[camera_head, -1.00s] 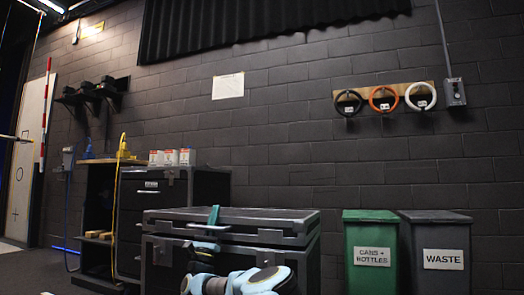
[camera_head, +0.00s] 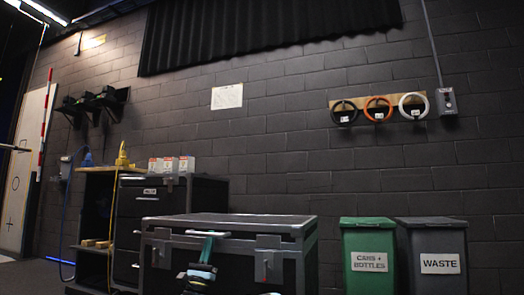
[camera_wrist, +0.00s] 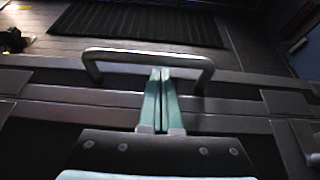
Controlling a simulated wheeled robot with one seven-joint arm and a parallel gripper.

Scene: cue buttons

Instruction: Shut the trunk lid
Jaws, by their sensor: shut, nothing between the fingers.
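The dark trunk (camera_head: 230,262) with grey metal edging stands at the lower middle of the head view. Its lid (camera_head: 235,221) lies flat across the top, and I see no clear gap under it. A metal handle (camera_head: 208,233) is on the lid's front; in the wrist view the handle (camera_wrist: 150,52) is a wide bar across the picture. My gripper (camera_head: 211,238) is at the trunk's front, by this handle. In the wrist view its teal fingers (camera_wrist: 160,72) are together and empty, with their tips just below the bar. I cannot tell whether they touch it.
A drawer cabinet (camera_head: 170,213) with several small boxes stands behind the trunk on the left. A green bin (camera_head: 368,262) and a grey waste bin (camera_head: 436,262) stand to the right, against the brick wall. A latch (camera_head: 264,264) hangs on the trunk's front.

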